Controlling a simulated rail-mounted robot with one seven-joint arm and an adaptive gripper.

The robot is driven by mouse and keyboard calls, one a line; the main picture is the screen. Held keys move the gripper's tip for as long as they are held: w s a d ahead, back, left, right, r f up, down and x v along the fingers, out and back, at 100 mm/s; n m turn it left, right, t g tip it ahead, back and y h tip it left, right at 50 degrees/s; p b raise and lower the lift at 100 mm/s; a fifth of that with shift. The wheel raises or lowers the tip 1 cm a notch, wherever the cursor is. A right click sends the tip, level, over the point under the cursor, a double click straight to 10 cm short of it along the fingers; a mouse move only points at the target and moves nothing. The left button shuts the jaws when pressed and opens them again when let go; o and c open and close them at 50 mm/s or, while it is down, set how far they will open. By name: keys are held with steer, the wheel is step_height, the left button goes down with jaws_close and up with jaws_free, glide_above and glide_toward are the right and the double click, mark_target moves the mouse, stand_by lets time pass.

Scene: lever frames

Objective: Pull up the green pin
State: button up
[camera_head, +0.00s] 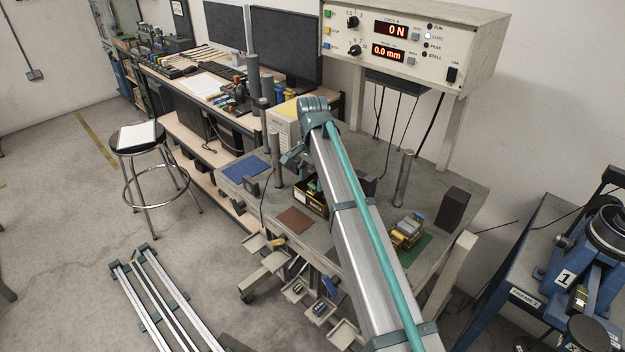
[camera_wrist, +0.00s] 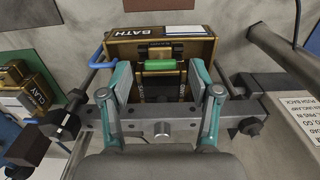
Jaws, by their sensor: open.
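The green pin (camera_wrist: 160,65) is a short green cylinder lying crosswise in the wrist view. It sits at the front of a dark, brass-edged box marked "BATH" (camera_wrist: 185,31). My gripper (camera_wrist: 160,78) is open, with one teal finger on each side of the pin's line. The pin appears between and slightly beyond the fingertips, with gaps on both sides; I cannot tell the exact height difference. In the head view the box (camera_head: 309,201) stands on the grey bench, partly hidden by my arm.
A blue handle (camera_wrist: 101,48) is close to the left finger. A steel bar with a knob (camera_wrist: 250,126) crosses near the fingers. A brass block marked "CLAY" (camera_wrist: 28,88) is at left. Metal posts (camera_head: 404,177) rise from the bench (camera_head: 355,240).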

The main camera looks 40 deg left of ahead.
steer(key=shift+f, duration=0.9)
jaws_close()
